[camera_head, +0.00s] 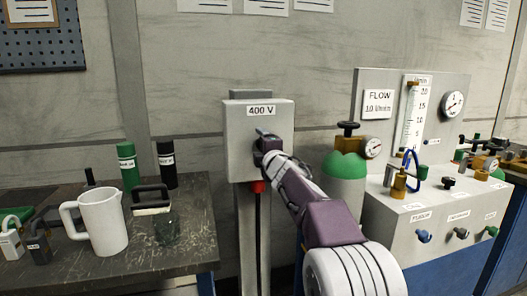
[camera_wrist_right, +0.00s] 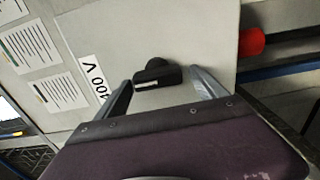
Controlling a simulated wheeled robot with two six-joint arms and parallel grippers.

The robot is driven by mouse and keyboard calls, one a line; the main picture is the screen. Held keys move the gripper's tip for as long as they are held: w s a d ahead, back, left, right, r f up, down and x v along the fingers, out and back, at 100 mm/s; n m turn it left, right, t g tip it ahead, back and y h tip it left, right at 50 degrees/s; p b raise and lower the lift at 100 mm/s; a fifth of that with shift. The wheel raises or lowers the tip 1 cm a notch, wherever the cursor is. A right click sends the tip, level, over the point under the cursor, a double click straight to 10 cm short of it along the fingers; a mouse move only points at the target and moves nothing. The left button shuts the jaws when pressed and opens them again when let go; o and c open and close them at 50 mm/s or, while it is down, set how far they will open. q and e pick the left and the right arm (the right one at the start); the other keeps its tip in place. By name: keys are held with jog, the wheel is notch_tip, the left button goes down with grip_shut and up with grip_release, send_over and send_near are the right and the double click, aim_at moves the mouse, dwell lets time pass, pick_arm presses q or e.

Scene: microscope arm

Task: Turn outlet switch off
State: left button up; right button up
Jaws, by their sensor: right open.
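The outlet box (camera_head: 238,150), pale grey and labelled "400 V", is mounted on a grey post in the middle of the head view. Its black switch knob (camera_wrist_right: 157,76) shows in the right wrist view, jutting from the box face. My right gripper (camera_head: 263,138) is at the front of the box and hides most of the switch in the head view. In the right wrist view my right gripper (camera_wrist_right: 163,80) is open, with one finger on each side of the knob. I cannot tell whether the fingers touch it. My left gripper is not in view.
A red plug (camera_head: 257,186) with a dark cable hangs under the box. On the left, a dark table (camera_head: 190,235) holds a white jug (camera_head: 103,222), bottles and padlocks. On the right stand a green-topped gas cylinder (camera_head: 343,182) and a grey flow panel (camera_head: 392,215) with valves.

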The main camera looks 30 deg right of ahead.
jog(key=v, duration=0.8)
jog(key=shift+s, duration=0.3)
